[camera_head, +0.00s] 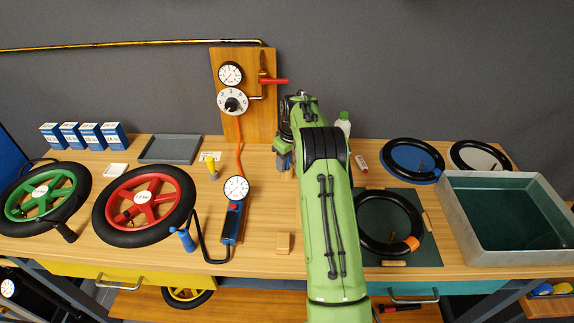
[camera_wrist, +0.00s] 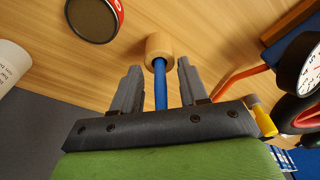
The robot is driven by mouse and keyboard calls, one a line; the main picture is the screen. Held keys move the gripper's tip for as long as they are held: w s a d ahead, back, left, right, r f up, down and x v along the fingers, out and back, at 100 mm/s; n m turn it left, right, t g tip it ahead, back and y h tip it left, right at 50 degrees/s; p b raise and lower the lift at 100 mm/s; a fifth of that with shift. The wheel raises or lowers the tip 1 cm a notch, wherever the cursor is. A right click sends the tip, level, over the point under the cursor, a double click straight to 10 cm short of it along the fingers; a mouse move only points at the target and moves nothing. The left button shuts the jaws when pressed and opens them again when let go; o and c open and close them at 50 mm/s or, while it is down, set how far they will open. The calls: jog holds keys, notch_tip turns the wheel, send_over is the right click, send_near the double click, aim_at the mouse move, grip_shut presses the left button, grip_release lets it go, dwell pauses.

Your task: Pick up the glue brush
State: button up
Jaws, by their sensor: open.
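The glue brush shows in the wrist view as a blue handle (camera_wrist: 160,88) with one end at a round wooden piece (camera_wrist: 158,47). I cannot tell whether that piece is its holder, and no bristles show. My gripper (camera_wrist: 159,68) is open, one finger on each side of the blue handle, with visible gaps on both sides. In the head view my green arm reaches to the back of the bench and hides most of my gripper and the brush.
A red can (camera_wrist: 95,17) and a white container (camera_wrist: 10,66) are near my gripper. The wooden gauge board (camera_head: 262,110) stands behind. A grey tray (camera_head: 170,149), wheels (camera_head: 146,205) and a pump (camera_head: 234,215) lie left. A metal basin (camera_head: 505,248) is right.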

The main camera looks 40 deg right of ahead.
jog(key=shift+r, duration=0.15)
jog(key=shift+c, duration=0.5)
grip_shut()
jog(key=shift+r, duration=0.1)
notch_tip(320, 180, up, 10)
jog(key=shift+f+p, duration=0.1)
jog(key=shift+p, duration=1.05)
